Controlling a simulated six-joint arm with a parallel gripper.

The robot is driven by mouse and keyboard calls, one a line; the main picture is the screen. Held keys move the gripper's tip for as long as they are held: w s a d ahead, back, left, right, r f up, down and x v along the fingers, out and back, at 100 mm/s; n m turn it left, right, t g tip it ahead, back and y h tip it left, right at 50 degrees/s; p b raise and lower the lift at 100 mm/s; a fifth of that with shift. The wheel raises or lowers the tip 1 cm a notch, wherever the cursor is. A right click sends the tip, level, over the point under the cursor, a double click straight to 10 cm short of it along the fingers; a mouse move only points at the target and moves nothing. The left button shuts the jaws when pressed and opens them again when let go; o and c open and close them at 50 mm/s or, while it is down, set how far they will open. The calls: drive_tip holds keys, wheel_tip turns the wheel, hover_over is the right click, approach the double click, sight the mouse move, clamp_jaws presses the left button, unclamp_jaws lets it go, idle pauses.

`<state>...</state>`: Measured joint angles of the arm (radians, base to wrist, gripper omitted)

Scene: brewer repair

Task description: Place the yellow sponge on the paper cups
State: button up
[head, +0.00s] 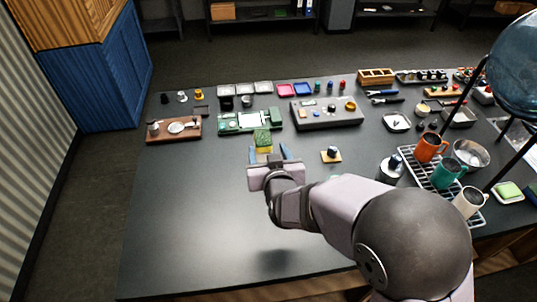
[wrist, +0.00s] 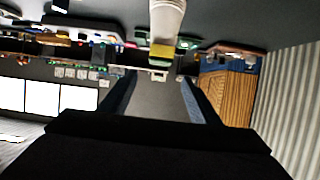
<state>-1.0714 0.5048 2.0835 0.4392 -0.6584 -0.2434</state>
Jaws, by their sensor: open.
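The yellow sponge (head: 264,149) has a green layer on top and shows just beyond my gripper (head: 269,153) in the head view. The wrist view appears upside down. There the white paper cups (wrist: 167,17) form a stack, and the sponge (wrist: 162,50) sits at its end with its yellow side against the cups. My gripper (wrist: 158,80) is open, its blue fingers apart on either side of the sponge in the picture. No contact between fingers and sponge is visible. In the head view the cups are not clearly visible.
A green circuit board (head: 248,121) and a grey panel (head: 327,113) lie behind the sponge. A wire rack (head: 441,187) with mugs stands at right, near a green-topped pad on a dish (head: 509,198). The table's left front is clear.

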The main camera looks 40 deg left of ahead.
drive_tip(key=shift+s+d, duration=0.15)
drive_tip(key=w+d+f+m+g+h, duration=0.2)
drive_tip(key=d+f+h, duration=0.1)
drive_tip(key=d, duration=1.1)
drive_tip(key=w+d+f+m+g+h, duration=0.2)
drive_tip(key=d+h, duration=0.1)
drive_tip(key=d, duration=1)
drive_tip(key=s+d+m+g+h, duration=0.1)
drive_tip(key=s+d+m+g, duration=0.1)
drive_tip(key=s+d, duration=0.5)
drive_tip(key=s+d+f+m+g+h, duration=0.1)
drive_tip(key=s+d+m+g+h, duration=0.1)
drive_tip(key=s+d, duration=0.6)
drive_tip(key=d+m+g, duration=0.1)
drive_tip(key=d, duration=0.5)
drive_tip(key=shift+s+f+g+h, duration=0.3)
